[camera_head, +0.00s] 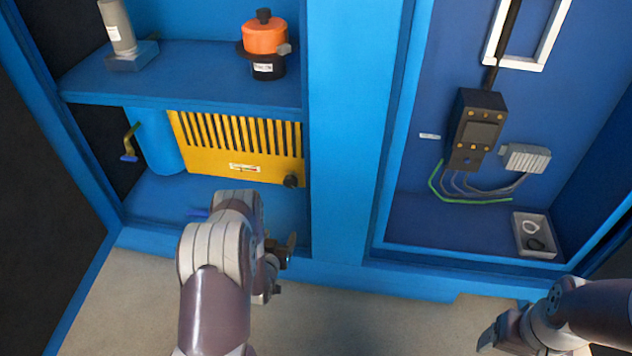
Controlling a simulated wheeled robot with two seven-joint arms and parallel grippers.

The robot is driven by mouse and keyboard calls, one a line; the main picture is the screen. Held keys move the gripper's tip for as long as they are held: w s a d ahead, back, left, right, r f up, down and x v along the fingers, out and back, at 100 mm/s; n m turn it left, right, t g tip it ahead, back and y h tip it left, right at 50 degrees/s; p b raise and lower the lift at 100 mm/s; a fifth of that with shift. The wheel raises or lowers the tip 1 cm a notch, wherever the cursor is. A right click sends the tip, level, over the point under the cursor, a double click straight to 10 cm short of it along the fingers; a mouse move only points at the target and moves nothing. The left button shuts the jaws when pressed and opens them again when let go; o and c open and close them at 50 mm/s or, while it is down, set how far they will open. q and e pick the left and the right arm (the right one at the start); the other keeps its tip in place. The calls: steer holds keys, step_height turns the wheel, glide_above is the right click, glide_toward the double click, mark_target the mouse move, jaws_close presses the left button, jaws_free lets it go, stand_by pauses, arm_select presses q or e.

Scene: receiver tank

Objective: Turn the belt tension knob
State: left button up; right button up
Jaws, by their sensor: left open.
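A dark round knob (291,181) sits at the lower right corner of the yellow slotted guard (215,150), in the lower left bay of the blue cabinet. No lettering on the knob can be read. My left gripper (282,268) is open and empty, below the knob and apart from it, in front of the cabinet's bottom edge. My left forearm and wrist cover part of the bay floor. My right gripper (490,338) is low at the right, in front of the cabinet. Its jaws are too unclear to judge.
A blue tank (158,140) and a valve with a blue handle (129,157) are left of the guard. The shelf (190,75) above holds an orange-and-black unit (265,45) and a grey cylinder (118,28). The right bay has a control box (477,130) and a small tray (520,240).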

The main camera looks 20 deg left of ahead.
mark_target(290, 183)
arm_select(q)
steer(key=w+r+t+y, duration=0.1)
steer(key=w+r+t, duration=0.2)
steer(key=r, duration=0.4)
steer(key=b+x, duration=0.7)
steer(key=x, duration=0.4)
steer(key=shift+a, duration=0.15)
steer(key=shift+w+a+r, duration=0.1)
steer(key=shift+w+r, duration=0.1)
steer(key=shift+w, duration=0.3)
steer(key=shift+r, duration=0.1)
steer(key=c, duration=1)
